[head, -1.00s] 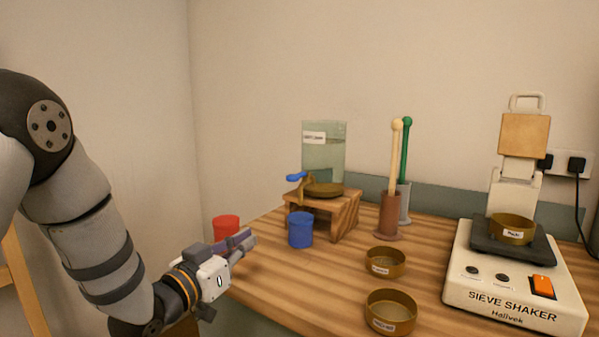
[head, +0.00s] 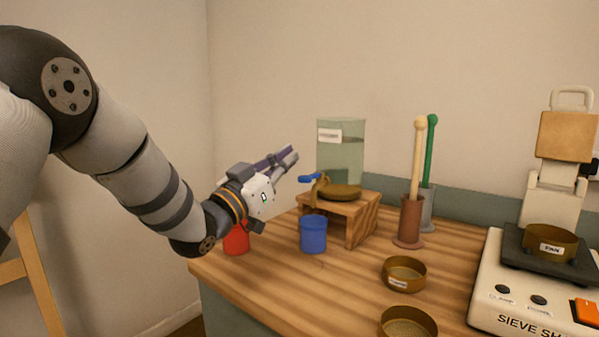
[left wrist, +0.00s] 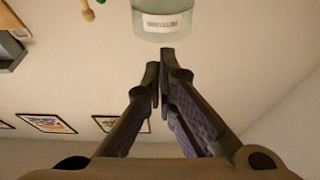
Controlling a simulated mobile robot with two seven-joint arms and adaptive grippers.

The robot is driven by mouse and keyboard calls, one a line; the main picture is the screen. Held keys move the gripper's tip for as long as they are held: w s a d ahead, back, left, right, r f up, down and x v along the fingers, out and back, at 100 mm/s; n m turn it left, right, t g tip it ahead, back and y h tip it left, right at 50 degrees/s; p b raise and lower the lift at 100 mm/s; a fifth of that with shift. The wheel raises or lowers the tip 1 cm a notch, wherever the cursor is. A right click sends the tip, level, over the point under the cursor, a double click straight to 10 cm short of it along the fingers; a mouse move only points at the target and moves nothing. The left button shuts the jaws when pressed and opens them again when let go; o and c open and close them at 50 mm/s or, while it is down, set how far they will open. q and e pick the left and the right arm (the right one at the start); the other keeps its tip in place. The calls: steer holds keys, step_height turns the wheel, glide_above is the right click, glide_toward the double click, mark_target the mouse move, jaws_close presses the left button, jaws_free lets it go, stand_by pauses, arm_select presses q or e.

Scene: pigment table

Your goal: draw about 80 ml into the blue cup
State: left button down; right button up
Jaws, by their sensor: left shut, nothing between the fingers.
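The blue cup (head: 313,235) stands on the table below the tap of the clear water container (head: 341,160). The container sits on a small wooden stand (head: 362,219) and bears a white label. Its tap has a blue lever (head: 310,178) pointing left. My left gripper (head: 292,155) is shut and empty, raised to the left of the container and a little above the lever, apart from both. In the left wrist view the shut fingers (left wrist: 160,75) point toward the container (left wrist: 164,20). My right gripper is not in view.
A red cup (head: 236,239) stands at the table's left end, partly behind my left wrist. Two brass sieves (head: 404,273) lie at the front. Upright holders with a cream and a green rod (head: 430,150) stand behind. The sieve shaker (head: 520,290) is at right.

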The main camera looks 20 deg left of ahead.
mark_target(311, 177)
arm_select(q)
steer(key=shift+w+d+f+b, duration=0.15)
steer(key=shift+w+d+f, duration=0.2)
steer(key=shift+w+f, duration=0.45)
steer(key=shift+w+d+f+b, duration=0.15)
steer(key=shift+w+d+f, duration=0.15)
steer(key=shift+w+f, duration=0.5)
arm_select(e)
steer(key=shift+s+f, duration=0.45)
arm_select(q)
steer(key=shift+w+r, duration=0.2)
steer(key=f+t, duration=0.1)
steer(key=f+t+b, duration=0.1)
steer(key=h+b, duration=0.1)
steer(key=shift+s+f+t, duration=0.25)
steer(key=shift+f+t, duration=0.15)
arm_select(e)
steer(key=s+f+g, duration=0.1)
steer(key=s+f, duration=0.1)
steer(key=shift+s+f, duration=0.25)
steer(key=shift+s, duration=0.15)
